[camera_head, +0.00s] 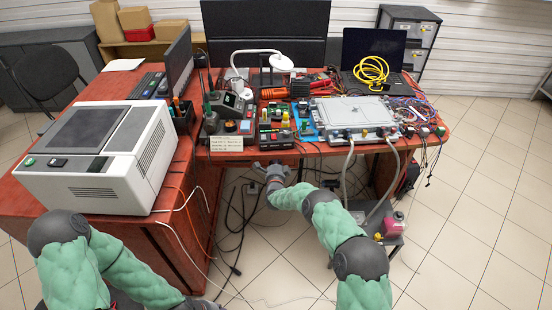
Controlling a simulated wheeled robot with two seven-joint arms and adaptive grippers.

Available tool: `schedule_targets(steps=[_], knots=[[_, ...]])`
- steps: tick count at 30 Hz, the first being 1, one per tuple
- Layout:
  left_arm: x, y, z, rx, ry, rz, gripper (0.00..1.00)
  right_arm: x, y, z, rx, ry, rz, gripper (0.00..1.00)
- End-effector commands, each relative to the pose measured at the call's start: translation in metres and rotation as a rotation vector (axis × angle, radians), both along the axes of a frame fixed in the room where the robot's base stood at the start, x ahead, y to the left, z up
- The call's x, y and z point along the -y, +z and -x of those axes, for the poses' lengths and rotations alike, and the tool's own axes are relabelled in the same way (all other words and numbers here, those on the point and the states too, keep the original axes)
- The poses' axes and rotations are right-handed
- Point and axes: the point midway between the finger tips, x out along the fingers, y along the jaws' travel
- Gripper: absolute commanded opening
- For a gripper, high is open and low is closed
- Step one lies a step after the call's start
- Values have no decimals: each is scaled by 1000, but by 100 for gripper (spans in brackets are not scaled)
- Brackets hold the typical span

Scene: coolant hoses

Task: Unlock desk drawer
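The red-brown L-shaped desk (180,185) fills the left and middle of the head view. Its side panel shows below the top at the left, but I cannot make out a drawer front, lock or key. My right arm reaches up from the bottom right. My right gripper (272,167) is at the desk's front edge, around the underside of the top; its fingers are small and I cannot tell whether they are open or touching anything. My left arm lies at the bottom left, and its gripper is out of view below the frame.
A large white-grey machine (100,155) stands on the left wing. A grey metal box (352,113) with two hoses hanging down sits on the right of the desk. Loose cables (235,235) hang and lie under the desk. A small stand with a pink container (394,223) stands at the right.

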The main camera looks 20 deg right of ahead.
Motion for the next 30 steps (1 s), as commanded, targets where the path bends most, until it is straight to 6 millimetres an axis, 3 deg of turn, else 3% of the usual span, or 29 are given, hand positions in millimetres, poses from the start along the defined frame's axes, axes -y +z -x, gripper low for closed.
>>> schedule_targets(steps=[13, 14, 16, 30], knots=[[0, 0, 0, 0, 0, 0, 40, 0, -2, 1, 0, -1, -12, 0], [0, 0, 0, 0, 0, 0, 40, 0, -2, 1, 0, -1, -12, 25], [0, 0, 0, 0, 0, 0, 40, 0, -1, 1, 0, -1, -11, 44], [0, 0, 0, 0, 0, 0, 40, -2, 0, 7, 1, 0, -10, 44]])
